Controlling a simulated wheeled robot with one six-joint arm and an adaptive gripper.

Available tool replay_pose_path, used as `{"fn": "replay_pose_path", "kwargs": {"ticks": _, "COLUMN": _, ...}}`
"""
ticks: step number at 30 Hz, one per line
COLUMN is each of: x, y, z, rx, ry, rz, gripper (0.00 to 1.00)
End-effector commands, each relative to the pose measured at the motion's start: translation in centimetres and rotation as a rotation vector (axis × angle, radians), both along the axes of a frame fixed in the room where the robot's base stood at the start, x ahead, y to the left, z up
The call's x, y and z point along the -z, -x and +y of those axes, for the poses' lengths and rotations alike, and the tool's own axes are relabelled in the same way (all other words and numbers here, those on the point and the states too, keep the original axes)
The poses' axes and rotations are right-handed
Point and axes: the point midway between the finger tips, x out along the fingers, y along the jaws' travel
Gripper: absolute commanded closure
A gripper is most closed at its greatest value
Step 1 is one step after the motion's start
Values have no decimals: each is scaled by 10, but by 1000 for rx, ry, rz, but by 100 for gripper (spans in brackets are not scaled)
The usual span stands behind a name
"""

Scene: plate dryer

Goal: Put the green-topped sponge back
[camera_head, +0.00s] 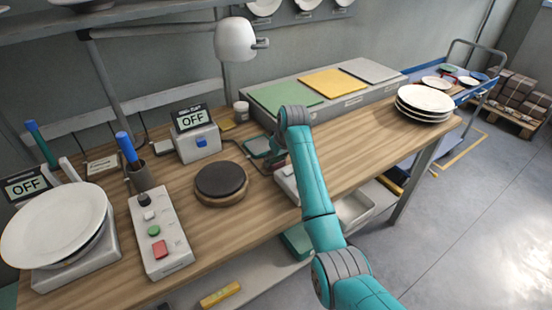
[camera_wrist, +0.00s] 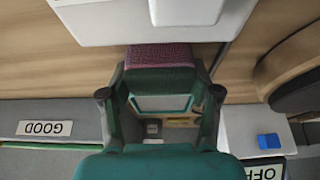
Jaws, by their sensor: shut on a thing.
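My gripper (camera_wrist: 160,84) is shut on the green-topped sponge (camera_wrist: 160,55), which has a dark green face and a pinkish-purple textured side. In the head view my gripper (camera_head: 272,159) is low over the middle of the wooden bench (camera_head: 330,140), partly hidden by my own arm. The sponge is right beside a white box (camera_wrist: 100,22) in the wrist view. I cannot tell whether they touch. A green-rimmed tray (camera_wrist: 162,103) shows between my fingers, and it also shows in the head view (camera_head: 256,147) just left of my gripper.
A dark round disc (camera_head: 221,181) and a white OFF display unit (camera_head: 197,142) stand left of my gripper. Behind is a long grey box with green, yellow and grey tops (camera_head: 320,90). Stacked plates (camera_head: 424,101) are at the right end; a button panel (camera_head: 160,235) is front left.

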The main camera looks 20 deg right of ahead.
Motion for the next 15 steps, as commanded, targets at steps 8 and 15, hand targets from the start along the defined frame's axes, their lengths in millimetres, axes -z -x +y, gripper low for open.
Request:
{"fn": "replay_pose_path", "kwargs": {"ticks": 8, "x": 2, "y": 0, "z": 0, "rx": 0, "ry": 0, "rz": 0, "gripper": 13}}
{"fn": "replay_pose_path", "kwargs": {"ticks": 15, "x": 2, "y": 0, "z": 0, "rx": 0, "ry": 0, "rz": 0, "gripper": 13}}
